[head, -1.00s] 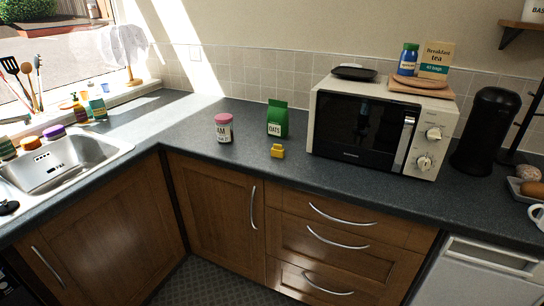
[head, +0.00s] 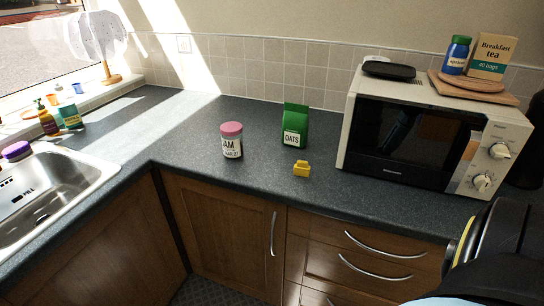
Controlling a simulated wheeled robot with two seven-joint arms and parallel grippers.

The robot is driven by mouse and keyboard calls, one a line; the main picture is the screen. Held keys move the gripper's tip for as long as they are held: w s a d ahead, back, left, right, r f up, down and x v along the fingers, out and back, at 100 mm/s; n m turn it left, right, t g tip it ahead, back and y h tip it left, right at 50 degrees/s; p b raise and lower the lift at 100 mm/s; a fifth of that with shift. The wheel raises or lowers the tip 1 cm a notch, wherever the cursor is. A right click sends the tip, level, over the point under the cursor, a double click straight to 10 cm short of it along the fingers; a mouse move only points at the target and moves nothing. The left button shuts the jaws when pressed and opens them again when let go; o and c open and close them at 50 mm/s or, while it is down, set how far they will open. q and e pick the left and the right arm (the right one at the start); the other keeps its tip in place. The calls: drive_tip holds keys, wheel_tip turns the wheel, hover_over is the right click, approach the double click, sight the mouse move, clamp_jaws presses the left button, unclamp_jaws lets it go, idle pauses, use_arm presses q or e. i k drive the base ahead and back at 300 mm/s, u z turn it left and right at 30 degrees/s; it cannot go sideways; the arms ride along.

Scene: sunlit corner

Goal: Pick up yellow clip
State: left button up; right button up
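The yellow clip (head: 301,169) sits on the dark grey counter, in front of the green oats bag and left of the microwave. It is small and nothing touches it. A black and grey part of my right arm shows at the lower right of the head view, well to the right of the clip and nearer to me. Its fingers cannot be made out. My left gripper is not in view.
A jam jar (head: 231,140) with a pink lid stands left of the clip. The green oats bag (head: 295,125) stands just behind it. The microwave (head: 430,135) is to the right. The sink (head: 75,185) is at the left. The counter (head: 190,140) between sink and jar is clear.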

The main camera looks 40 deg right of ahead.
sight(301, 168)
drive_tip(key=z, duration=0.4)
drive_tip(key=i, duration=0.85)
drive_tip(key=z, duration=0.65)
